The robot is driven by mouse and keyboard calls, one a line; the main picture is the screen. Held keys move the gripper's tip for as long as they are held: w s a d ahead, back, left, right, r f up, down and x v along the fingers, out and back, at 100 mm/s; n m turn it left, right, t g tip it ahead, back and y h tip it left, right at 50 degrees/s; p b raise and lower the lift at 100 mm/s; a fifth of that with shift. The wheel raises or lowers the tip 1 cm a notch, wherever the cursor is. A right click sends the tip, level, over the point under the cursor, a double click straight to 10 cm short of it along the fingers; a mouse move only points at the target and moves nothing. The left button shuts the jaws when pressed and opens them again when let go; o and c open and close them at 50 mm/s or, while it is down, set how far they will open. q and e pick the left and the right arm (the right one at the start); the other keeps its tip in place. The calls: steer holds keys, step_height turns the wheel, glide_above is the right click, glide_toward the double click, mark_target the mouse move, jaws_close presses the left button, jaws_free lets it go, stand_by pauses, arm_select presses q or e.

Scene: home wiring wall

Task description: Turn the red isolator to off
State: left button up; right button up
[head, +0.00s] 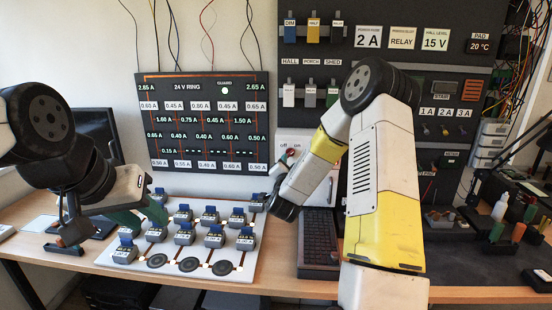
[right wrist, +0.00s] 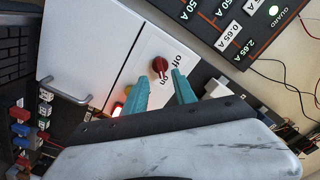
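The red isolator is a round red knob (right wrist: 160,66) on a white panel, between a printed "off" above right and "on" below. It also shows in the head view (head: 290,152). Its handle seems to point towards "on". In the right wrist view my right gripper (right wrist: 161,80) is open, its two teal fingers apart. The knob lies just beyond the fingertips, in line with the gap, and nothing is between the fingers. In the head view my right arm partly covers the white panel. My left gripper (head: 139,220) is at the left above the desk; its green fingers look apart and empty.
A red light (right wrist: 117,108) glows beside the isolator. A white door with a metal handle (right wrist: 67,88) is to its left. A white board (head: 200,265) with several blue-topped modules lies on the desk. A keyboard (head: 320,240) stands below the panel.

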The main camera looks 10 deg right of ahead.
mark_target(290, 155)
steer(key=x, duration=0.6)
jaws_close()
